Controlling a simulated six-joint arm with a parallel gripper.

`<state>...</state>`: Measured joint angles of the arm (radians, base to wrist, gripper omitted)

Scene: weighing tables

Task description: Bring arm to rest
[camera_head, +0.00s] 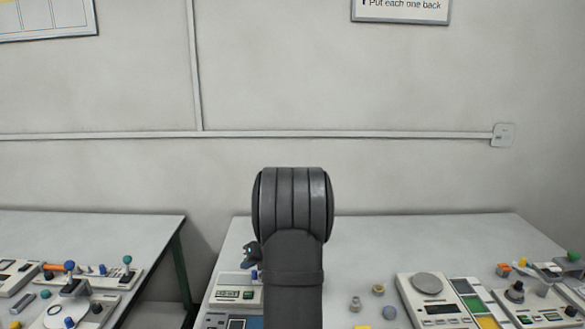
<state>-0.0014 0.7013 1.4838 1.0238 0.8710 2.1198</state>
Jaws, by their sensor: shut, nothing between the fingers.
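My arm (293,262) stands upright in the middle of the head view, with its thick dark rounded joint (293,205) at the top. The fingers of my gripper do not show; the arm hides what lies behind it. A small dark piece (251,254) sticks out at the left of the arm, and I cannot tell whether it is part of my wrist or a thing on the table. I see nothing held.
A right table (375,245) carries a scale (428,284), small knobs and pieces, and a device (238,294) left of my arm. A left table (90,226) holds panels with coloured knobs. A gap separates the tables. The wall behind is clear around my arm's top.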

